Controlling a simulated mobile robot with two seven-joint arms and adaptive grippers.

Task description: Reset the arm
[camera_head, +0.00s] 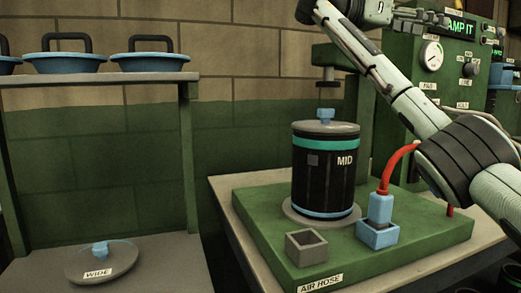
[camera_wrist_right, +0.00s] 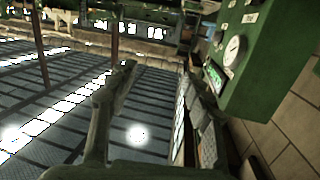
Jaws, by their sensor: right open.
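My right arm comes in from the right edge in the head view and slants up to the left, in front of the green control panel. My right gripper (camera_head: 374,12) is at the top edge, partly cut off, open, and apart from the things on the bench. A finger of it shows in the right wrist view (camera_wrist_right: 122,75) against a gridded floor, with nothing visible in its grasp. My left gripper is not in view.
A black canister marked MID (camera_head: 322,178) stands upright on a green base (camera_head: 266,232). A red hose with a blue plug (camera_head: 380,208) sits at a blue socket (camera_head: 377,235). A grey socket (camera_head: 306,247) is beside it. Blue handled lids (camera_head: 150,60) line a left shelf above a WIDE lid (camera_head: 100,263).

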